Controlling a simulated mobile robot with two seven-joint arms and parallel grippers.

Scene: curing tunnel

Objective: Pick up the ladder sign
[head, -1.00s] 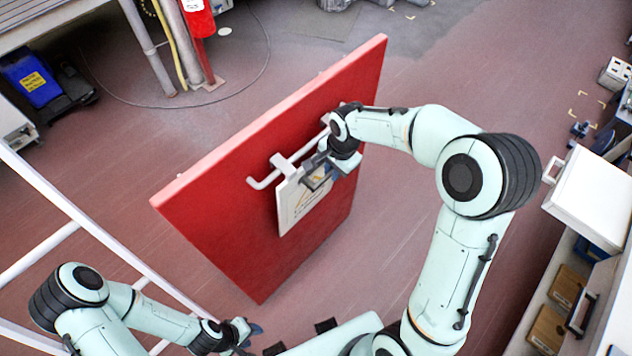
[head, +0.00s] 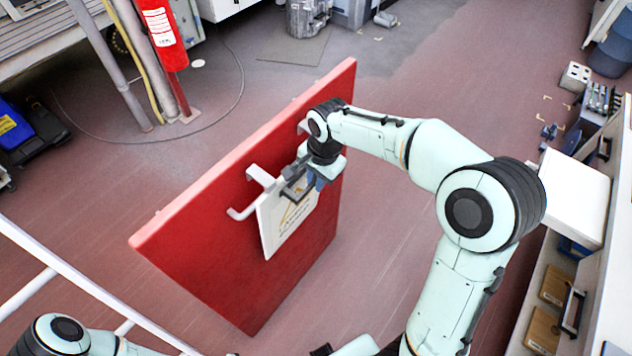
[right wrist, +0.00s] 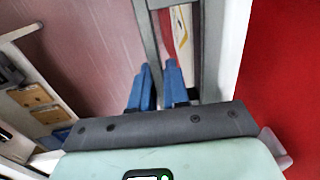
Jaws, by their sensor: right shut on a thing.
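The ladder sign (head: 284,222) is a white panel with a yellow triangle and dark print. It is beside a white hooked bracket (head: 250,190) on the face of a red upright board (head: 215,240). I cannot tell whether it still touches the bracket. My right gripper (head: 314,182) is shut on the sign near its upper edge and hides that part. In the right wrist view the blue fingertips (right wrist: 158,75) are close together, with a strip of the sign (right wrist: 181,38) beyond them. My left gripper is out of view.
A white rail (head: 85,280) runs across the lower left. A white-topped drawer cabinet (head: 575,195) stands at the right. A red extinguisher (head: 163,35) hangs by a post at the top left. The floor between the board and cabinet is clear.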

